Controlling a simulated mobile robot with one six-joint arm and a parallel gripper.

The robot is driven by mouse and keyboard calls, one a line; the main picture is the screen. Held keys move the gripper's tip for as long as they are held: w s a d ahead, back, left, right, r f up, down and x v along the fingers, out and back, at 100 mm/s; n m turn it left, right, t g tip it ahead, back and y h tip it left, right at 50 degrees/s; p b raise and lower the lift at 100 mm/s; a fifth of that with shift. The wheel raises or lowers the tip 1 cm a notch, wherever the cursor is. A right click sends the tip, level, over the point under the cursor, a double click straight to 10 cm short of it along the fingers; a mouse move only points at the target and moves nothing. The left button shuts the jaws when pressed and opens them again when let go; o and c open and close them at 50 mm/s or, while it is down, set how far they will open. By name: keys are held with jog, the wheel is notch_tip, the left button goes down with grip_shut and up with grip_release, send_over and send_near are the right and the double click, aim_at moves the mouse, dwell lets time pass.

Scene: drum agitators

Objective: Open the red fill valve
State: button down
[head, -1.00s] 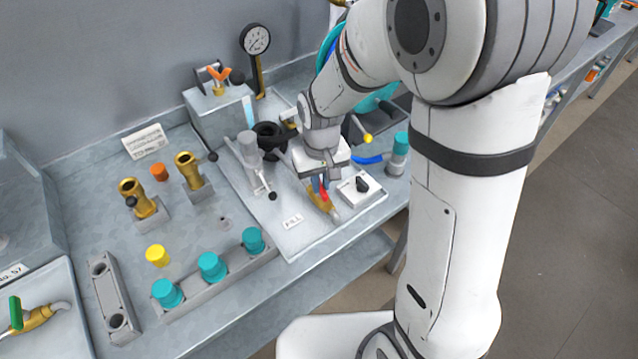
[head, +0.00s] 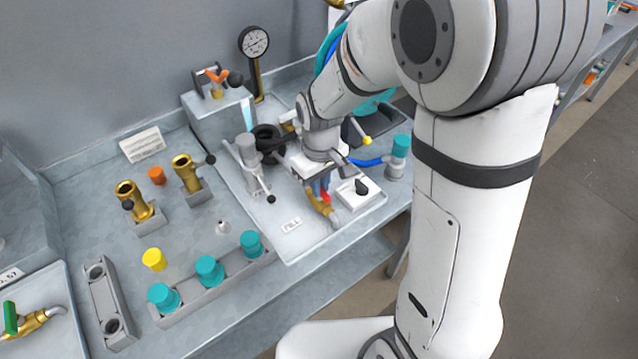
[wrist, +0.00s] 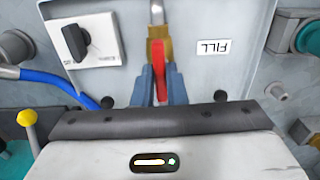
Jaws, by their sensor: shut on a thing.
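The red fill valve handle (wrist: 159,72) stands between the two blue fingers of my gripper (wrist: 160,88) in the wrist view. The fingers are shut on it from both sides. In that view the handle runs in line with the brass valve body (wrist: 158,33) and the grey pipe behind it. A FILL label (wrist: 212,47) lies beside the valve, upside down. In the head view my gripper (head: 320,188) points down over the brass valve (head: 321,206). The handle is mostly hidden there by the gripper.
A white switch box with a black knob (head: 361,188) sits close to the valve. A blue hose (head: 367,162) and a yellow-tipped lever (head: 366,140) are behind it. A grey cylinder (head: 247,149) stands to the left. The tray's front left (head: 285,245) is mostly clear.

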aim_at(323, 189)
jog(key=shift+w+a+r, duration=0.1)
jog(key=c, duration=1.5)
grip_release()
jog(key=shift+o, duration=0.2)
notch_tip(323, 189, up, 8)
jog(key=shift+f, duration=0.15)
jog(key=shift+s+d+r, duration=0.2)
jog(key=shift+d+r, duration=0.05)
jog(key=shift+d, duration=0.1)
jog(key=s+d+r+m+t, duration=0.1)
jog(key=s+d+r+m, duration=0.1)
jog(key=s+d, duration=0.4)
jog(key=s+d+r+m+t, duration=0.1)
jog(key=s+d+r+m, duration=0.1)
jog(key=s+d+m, duration=0.3)
jog(key=shift+s+d+r+t, duration=0.35)
jog(key=shift+s+d+t, duration=0.05)
jog(key=shift+s, duration=0.5)
